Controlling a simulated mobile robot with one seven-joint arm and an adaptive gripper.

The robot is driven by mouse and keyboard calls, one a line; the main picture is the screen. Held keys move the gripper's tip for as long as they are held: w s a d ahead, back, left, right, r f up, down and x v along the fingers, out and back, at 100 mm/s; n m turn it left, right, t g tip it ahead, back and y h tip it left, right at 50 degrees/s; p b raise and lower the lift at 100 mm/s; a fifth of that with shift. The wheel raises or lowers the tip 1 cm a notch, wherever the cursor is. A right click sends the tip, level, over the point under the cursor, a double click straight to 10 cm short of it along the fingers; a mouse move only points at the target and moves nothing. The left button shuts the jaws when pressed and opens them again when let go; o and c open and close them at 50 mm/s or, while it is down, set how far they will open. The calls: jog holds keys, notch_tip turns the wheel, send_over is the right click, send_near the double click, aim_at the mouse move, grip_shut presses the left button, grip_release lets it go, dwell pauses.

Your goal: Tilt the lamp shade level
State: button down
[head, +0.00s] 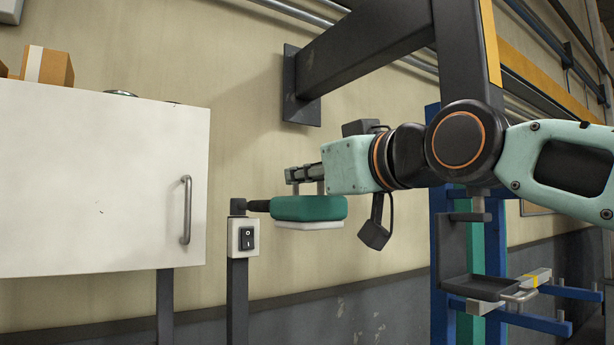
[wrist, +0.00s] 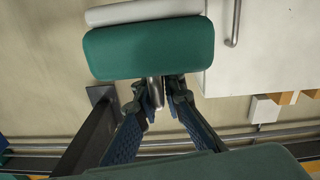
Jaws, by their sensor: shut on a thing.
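The lamp shade (head: 308,208) is a green rounded block with a white underside, on a dark arm from the top of a post (head: 238,300). It looks close to level in the head view. In the wrist view the shade's green face (wrist: 148,50) lies just beyond my fingers, with the pale underside (wrist: 142,12) past it. My gripper (head: 304,176) is just above the shade. In the wrist view my gripper (wrist: 160,98) is shut on a grey metal handle (wrist: 154,90) at the shade. The fingers partly hide the handle.
A switch box (head: 243,236) is on the post below the lamp arm. A white cabinet (head: 95,180) with a metal handle (head: 186,210) stands to the left. A dark wall beam (head: 350,50) runs above my arm. A blue rack (head: 440,260) stands to the right.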

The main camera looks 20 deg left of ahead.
dwell(0.3)
jog(key=c, duration=2.1)
grip_release()
jog(key=shift+w+d, duration=0.1)
jog(key=v, duration=1.2)
jog(key=shift+f, duration=0.1)
